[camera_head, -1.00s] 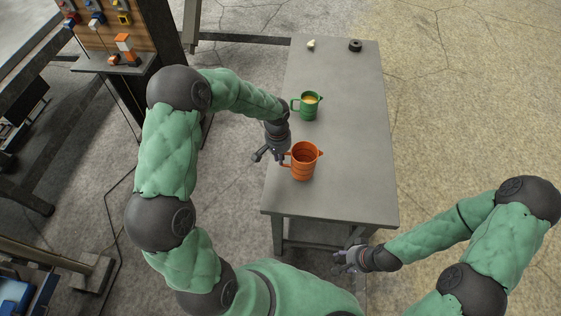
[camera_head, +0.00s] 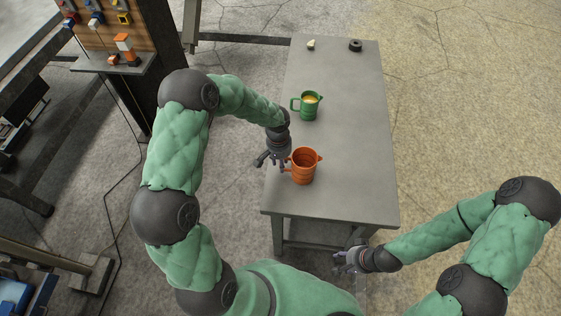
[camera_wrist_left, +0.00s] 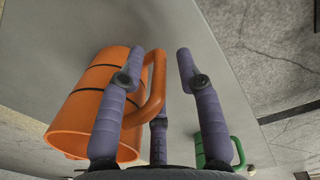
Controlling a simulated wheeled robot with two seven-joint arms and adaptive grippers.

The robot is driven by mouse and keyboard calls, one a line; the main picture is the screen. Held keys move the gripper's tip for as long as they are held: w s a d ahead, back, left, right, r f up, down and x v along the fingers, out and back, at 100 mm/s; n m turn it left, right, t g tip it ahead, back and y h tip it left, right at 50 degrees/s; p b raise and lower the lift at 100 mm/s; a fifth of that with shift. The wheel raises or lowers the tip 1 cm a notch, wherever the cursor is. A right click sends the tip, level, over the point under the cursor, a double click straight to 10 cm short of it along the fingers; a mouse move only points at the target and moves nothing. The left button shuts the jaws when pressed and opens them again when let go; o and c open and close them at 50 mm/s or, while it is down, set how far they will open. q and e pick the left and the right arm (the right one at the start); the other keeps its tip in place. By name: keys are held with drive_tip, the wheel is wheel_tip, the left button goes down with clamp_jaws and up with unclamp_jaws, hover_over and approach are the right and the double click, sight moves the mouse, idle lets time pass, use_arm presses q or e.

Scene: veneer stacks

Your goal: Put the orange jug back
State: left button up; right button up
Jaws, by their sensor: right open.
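The orange jug (camera_head: 304,169) stands on the near part of the grey table, its handle toward my left gripper. My left gripper (camera_head: 270,163) is beside the jug's handle side. In the left wrist view, the jug (camera_wrist_left: 80,112) shows at the left, and its handle lies between the spread fingers of my left gripper (camera_wrist_left: 158,75). The fingers look open, not closed on the handle. My right gripper (camera_head: 343,261) is open and empty, low beside the near end of the table.
A green jug (camera_head: 309,109) with yellowish contents stands farther back on the grey table (camera_head: 355,140). A black ring (camera_head: 355,45) and a small pale piece (camera_head: 311,45) lie at the far end. The table's right side is clear.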

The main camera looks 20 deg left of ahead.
use_arm(q)
wheel_tip(320, 180, up, 12)
drive_tip(key=p, duration=0.1)
drive_tip(key=shift+a+r, duration=0.15)
drive_tip(key=shift+a, duration=0.15)
drive_tip(key=shift+s, duration=0.1)
idle(0.5)
